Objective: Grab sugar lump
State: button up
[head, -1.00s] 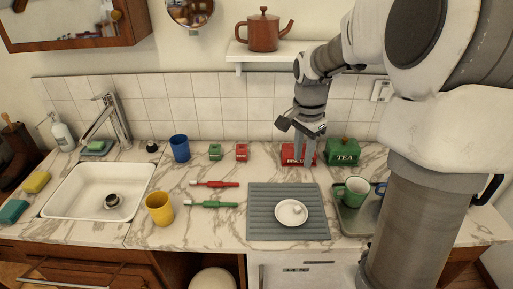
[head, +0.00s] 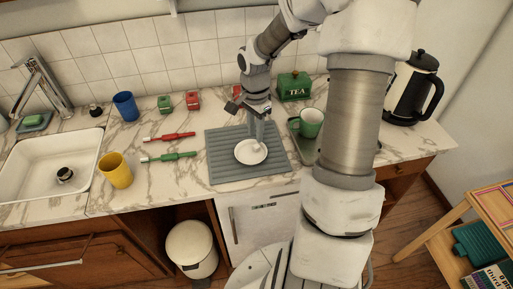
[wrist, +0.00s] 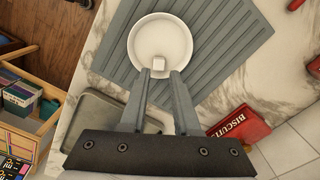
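The sugar lump (wrist: 158,64) is a small white cube on the white saucer (wrist: 160,35), close to the saucer's near edge in the wrist view. My gripper (wrist: 160,76) is open, with its two grey fingertips apart at that edge and the lump lying between or just beyond them. I cannot tell whether either finger touches it. In the head view my gripper (head: 259,142) points down at the right side of the saucer (head: 248,153). The lump cannot be made out clearly there.
The saucer stands on a grey ribbed mat (head: 222,168). A red biscuit tin (wrist: 238,131) is near. Red and green utensils and a yellow cup (head: 116,170) lie left.

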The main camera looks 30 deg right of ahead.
aim_at(257, 146)
notch_tip(257, 146, down, 5)
jog(key=shift+d, duration=0.15)
jog(key=shift+c, duration=0.3)
grip_shut()
